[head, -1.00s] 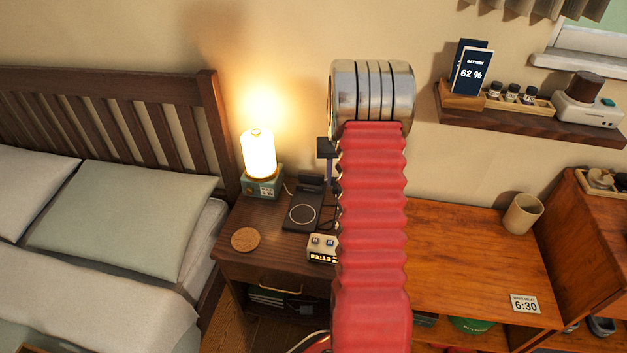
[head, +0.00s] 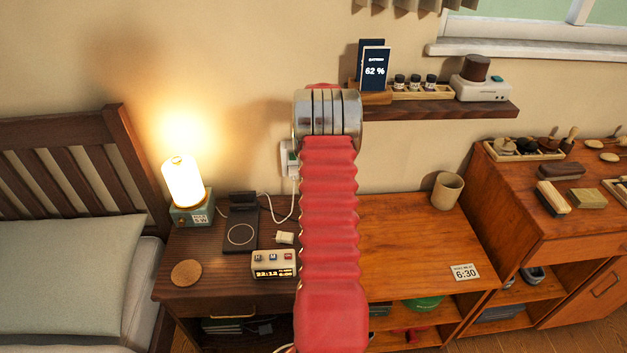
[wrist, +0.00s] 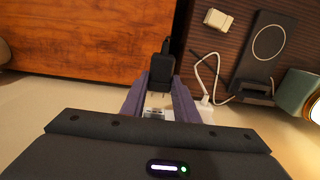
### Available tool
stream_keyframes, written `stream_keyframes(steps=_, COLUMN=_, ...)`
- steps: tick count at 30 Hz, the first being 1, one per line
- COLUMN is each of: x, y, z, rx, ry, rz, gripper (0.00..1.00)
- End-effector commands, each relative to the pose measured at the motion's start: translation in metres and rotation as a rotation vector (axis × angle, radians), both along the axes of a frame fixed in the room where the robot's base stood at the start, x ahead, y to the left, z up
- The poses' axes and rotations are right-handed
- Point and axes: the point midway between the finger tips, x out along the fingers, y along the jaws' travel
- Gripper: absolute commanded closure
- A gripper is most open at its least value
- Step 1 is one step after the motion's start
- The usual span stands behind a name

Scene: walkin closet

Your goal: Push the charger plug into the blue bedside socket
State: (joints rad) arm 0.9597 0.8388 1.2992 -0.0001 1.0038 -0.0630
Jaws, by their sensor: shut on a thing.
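My gripper (wrist: 159,100) shows in the wrist view with two purple fingers, shut on a black charger plug (wrist: 161,70). The plug's metal prongs point toward the wall, and a dark cord leaves its far end. A white wall socket plate (wrist: 156,113) shows partly between the fingers, just past the prongs; I cannot tell whether they touch. No blue socket face is clear. In the head view the socket plate (head: 285,158) is on the wall above the nightstand, mostly hidden by my red arm, which also hides the gripper and plug.
A white plug (wrist: 205,103) with a white cable sits at the wall beside the fingers. The nightstand (head: 215,265) holds a lit lamp (head: 184,185), a black charging stand (head: 240,232), a clock (head: 274,264) and a white adapter (head: 285,238). A wall shelf (head: 440,108) is at upper right.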

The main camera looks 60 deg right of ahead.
Motion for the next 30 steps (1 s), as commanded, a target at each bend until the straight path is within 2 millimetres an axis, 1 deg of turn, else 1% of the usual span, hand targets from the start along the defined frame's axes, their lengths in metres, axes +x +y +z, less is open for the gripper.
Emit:
stream_keyframes(steps=11, x=0.003, y=-0.003, z=0.0, rx=0.001, ry=0.001, rz=0.0, gripper=0.99)
stream_keyframes(steps=30, x=0.027, y=-0.033, z=0.0, rx=0.0, ry=0.0, rz=0.0, gripper=0.99)
